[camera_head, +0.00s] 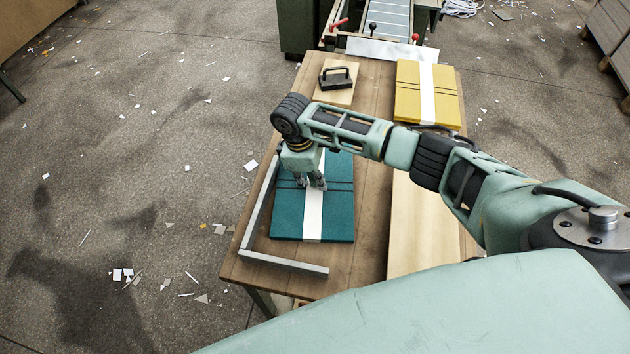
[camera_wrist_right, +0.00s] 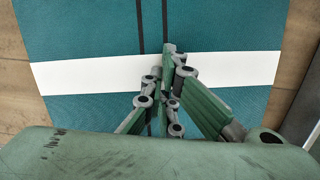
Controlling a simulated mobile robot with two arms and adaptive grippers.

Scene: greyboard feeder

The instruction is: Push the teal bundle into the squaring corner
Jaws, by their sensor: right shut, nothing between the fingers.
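The teal bundle (camera_head: 339,208), with a white band and two dark straps, lies flat on the wooden table. The squaring corner is a grey L-shaped rail (camera_head: 258,212) along the table's left and near edges. A strip of bare wood shows between the bundle and both rails. My right gripper (camera_head: 311,186) is shut and empty, pointing down over the bundle near the white band. In the right wrist view its closed fingertips (camera_wrist_right: 170,50) lie over the band of the teal bundle (camera_wrist_right: 85,28). I cannot tell whether they touch it. My arm hides part of the bundle's far end.
A yellow bundle (camera_head: 410,92) lies at the table's back right. A black-handled block (camera_head: 337,77) sits on a pale board (camera_head: 339,95) at the back left. A feeder with rollers (camera_head: 390,18) stands beyond. A pale panel (camera_head: 408,225) lies right of the teal bundle.

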